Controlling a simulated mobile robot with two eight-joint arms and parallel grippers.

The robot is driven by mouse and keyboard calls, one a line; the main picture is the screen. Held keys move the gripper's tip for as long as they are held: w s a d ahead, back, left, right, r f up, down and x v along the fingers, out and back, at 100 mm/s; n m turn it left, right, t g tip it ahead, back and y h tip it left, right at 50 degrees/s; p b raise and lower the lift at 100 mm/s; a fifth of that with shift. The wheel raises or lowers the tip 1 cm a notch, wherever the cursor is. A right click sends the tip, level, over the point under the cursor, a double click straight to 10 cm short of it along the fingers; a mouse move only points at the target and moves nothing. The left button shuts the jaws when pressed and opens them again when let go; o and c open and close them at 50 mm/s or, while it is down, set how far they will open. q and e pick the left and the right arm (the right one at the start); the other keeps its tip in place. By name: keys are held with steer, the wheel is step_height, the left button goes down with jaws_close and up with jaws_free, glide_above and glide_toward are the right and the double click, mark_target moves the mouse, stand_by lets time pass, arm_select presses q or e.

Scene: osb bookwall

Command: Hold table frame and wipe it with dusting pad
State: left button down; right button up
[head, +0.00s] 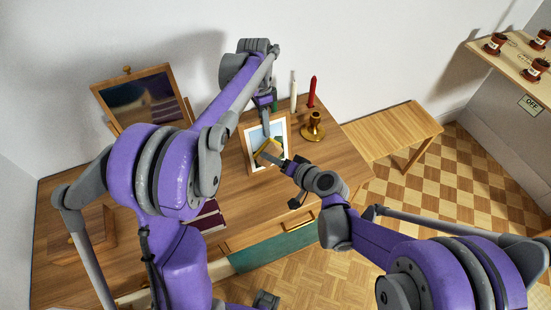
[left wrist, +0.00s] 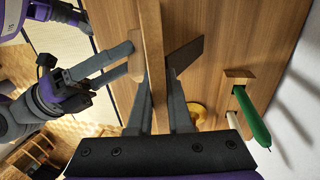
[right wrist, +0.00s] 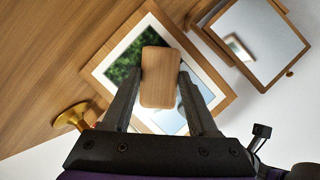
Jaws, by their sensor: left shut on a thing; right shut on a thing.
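The table frame (head: 279,130) is a small wooden picture frame with a white mat, standing on the desk. My left gripper (head: 265,121) reaches it from above and is shut on its top edge. The left wrist view shows the frame edge-on (left wrist: 151,40) between the fingers (left wrist: 158,95), with its dark back support (left wrist: 187,54) behind. My right gripper (head: 280,160) is shut on the dusting pad (head: 267,148), a block with a wooden face. In the right wrist view the pad (right wrist: 160,75) covers part of the picture. I cannot tell whether it touches the glass.
An easel picture or mirror (head: 135,95) stands at the back left.

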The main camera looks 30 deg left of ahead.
mark_target(262, 162)
steer(key=shift+s+a, duration=0.1)
steer(key=shift+s+a, duration=0.3)
steer(key=shift+s, duration=0.3)
steer(key=shift+s+a, duration=0.5)
steer(key=shift+a, duration=0.05)
steer(key=shift+w+r, duration=0.1)
steer(key=shift+w, duration=0.05)
stand_by(0.5)
steer(key=shift+w+d, duration=0.45)
steer(key=shift+d, duration=0.1)
